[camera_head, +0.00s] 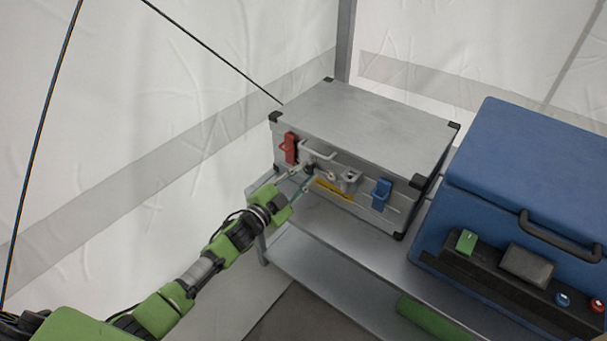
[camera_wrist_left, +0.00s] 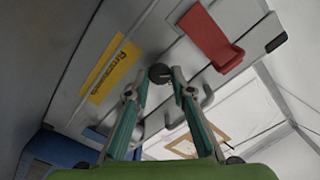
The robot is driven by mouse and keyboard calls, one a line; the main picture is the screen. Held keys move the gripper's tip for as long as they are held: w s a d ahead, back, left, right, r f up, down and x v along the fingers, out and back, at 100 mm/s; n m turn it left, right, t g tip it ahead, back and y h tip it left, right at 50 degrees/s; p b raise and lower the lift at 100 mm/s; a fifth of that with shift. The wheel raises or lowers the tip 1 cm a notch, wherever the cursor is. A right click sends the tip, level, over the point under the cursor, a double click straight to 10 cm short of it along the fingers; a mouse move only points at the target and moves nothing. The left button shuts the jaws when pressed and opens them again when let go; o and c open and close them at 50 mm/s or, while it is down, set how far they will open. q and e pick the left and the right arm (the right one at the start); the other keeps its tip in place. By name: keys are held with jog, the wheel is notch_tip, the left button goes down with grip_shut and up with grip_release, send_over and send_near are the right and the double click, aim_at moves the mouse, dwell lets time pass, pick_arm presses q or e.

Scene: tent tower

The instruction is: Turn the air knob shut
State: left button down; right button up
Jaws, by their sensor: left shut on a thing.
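A silver metal case (camera_head: 362,124) stands on a metal shelf, with fittings on its front face. A small dark round knob (camera_wrist_left: 160,72) sits on that face, between the yellow label (camera_wrist_left: 110,70) and the red latch (camera_wrist_left: 210,38). My left gripper (camera_head: 305,184) reaches the case front from the lower left. In the left wrist view its two teal fingers (camera_wrist_left: 157,82) are closed in on the dark knob, one on each side. The fingers partly hide the knob in the head view. Any marking on the knob is too small to read. My right gripper is not in view.
A blue latch (camera_head: 381,194) and a grey handle (camera_head: 318,150) are also on the case front. A large blue box (camera_head: 525,180) with a dark control strip stands to the right. White tent walls (camera_head: 180,90) close in at the left and back. The lower metal shelf (camera_head: 330,275) has bare room.

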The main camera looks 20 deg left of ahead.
pick_arm(q)
jog(key=m, duration=0.4)
jog(key=shift+f+m+b, duration=0.1)
jog(key=shift+m+b, duration=0.2)
jog(key=shift+m, duration=0.1)
jog(key=shift+m+b, duration=0.55)
jog(key=shift+m, duration=1.65)
jog(key=c, duration=1.8)
grip_release()
jog(key=shift+s, duration=0.1)
jog(key=v, duration=1.1)
jog(key=shift+s+a, duration=0.1)
jog(key=shift+s, duration=0.3)
